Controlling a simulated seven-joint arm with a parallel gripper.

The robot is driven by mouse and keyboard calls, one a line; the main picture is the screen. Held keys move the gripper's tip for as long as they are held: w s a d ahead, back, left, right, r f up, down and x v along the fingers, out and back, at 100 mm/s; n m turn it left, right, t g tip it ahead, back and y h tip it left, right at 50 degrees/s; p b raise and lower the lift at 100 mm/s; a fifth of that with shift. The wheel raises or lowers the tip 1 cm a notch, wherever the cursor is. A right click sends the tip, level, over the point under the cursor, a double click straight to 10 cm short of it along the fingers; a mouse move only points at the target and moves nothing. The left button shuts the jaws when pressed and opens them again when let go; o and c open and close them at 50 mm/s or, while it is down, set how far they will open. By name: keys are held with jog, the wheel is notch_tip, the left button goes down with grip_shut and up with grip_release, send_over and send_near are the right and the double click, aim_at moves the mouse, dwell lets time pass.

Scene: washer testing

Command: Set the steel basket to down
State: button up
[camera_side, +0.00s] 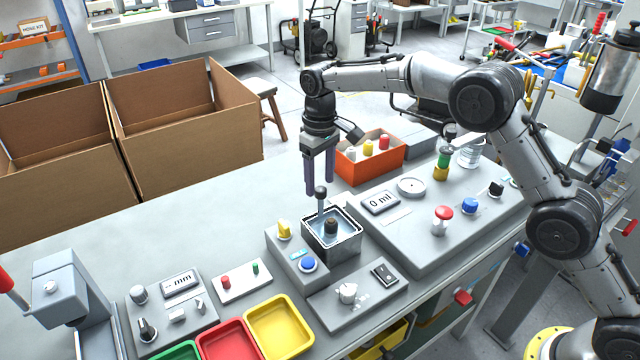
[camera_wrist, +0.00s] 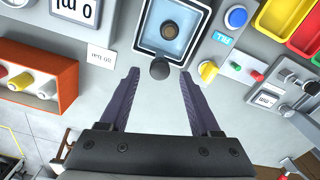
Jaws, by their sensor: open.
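The steel basket shows as a square metal tank (camera_side: 332,245) with liquid in it, set on the grey bench; the basket itself cannot be told apart from the tank walls. A dark cylindrical part (camera_side: 331,227) sits inside it. A rod with a dark round knob (camera_side: 321,192) stands up at the tank's back edge. In the wrist view the knob (camera_wrist: 160,69) is just ahead of the fingertips, and the tank (camera_wrist: 175,28) lies beyond it.
Beside the tank are a yellow knob (camera_side: 284,229) and a blue button (camera_side: 308,264). An orange box (camera_side: 370,165) with several spools stands behind, right of my gripper. Yellow (camera_side: 279,325) and red trays (camera_side: 229,343) lie at the front.

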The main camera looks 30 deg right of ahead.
jog(key=shift+f, duration=0.9)
grip_shut()
dwell(0.9)
